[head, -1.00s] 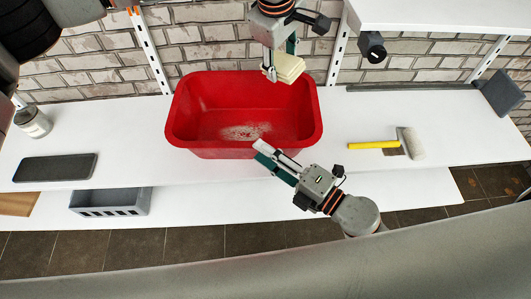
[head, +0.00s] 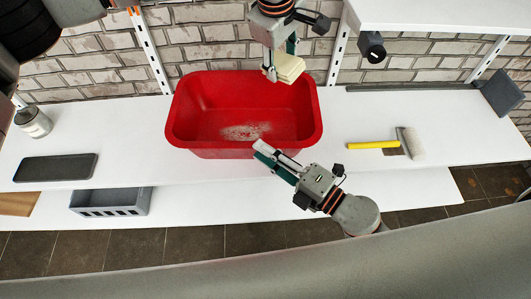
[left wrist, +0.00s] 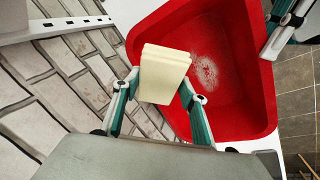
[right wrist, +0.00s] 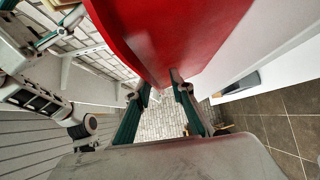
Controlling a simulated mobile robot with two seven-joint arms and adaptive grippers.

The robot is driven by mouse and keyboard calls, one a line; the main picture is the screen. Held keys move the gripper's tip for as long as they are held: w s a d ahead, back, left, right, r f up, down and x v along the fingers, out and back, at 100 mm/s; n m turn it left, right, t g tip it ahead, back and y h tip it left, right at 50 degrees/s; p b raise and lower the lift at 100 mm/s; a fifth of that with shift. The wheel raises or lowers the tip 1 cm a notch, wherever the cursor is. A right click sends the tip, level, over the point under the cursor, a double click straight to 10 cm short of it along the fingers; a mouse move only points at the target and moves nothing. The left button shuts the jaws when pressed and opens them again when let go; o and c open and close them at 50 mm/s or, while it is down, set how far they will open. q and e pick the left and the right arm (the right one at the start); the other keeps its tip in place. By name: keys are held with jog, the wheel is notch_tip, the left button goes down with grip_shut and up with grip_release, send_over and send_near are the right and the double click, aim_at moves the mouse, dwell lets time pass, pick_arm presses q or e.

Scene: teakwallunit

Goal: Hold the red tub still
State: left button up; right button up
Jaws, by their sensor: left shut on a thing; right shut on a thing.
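The red tub (head: 190,105) stands upright on the white shelf, with a pale speckled patch on its inside floor. My right gripper (head: 262,150) is at the tub's front rim, shut on its wall; the right wrist view shows the red wall (right wrist: 165,40) running between the fingertips (right wrist: 160,85). My left gripper (head: 275,72) is above the tub's back right part, shut on a pale yellow sponge-like block (head: 290,68). The left wrist view shows the block (left wrist: 162,75) between the two fingers, with the tub (left wrist: 240,90) below and beyond it.
A paint roller with a yellow handle (head: 372,145) lies right of the tub. A dark tray (head: 55,168) and a jar (head: 33,122) are on the left. A grey bin (head: 110,202) stands on the lower shelf. A brick wall and metal uprights are behind.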

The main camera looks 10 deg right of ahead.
jog(key=shift+s+f, duration=0.1)
jog(key=shift+f, duration=0.4)
jog(key=o, duration=0.9)
jog(key=shift+r, duration=0.1)
jog(key=shift+r, duration=0.1)
jog(key=v, duration=1.2)
jog(key=shift+c, duration=0.5)
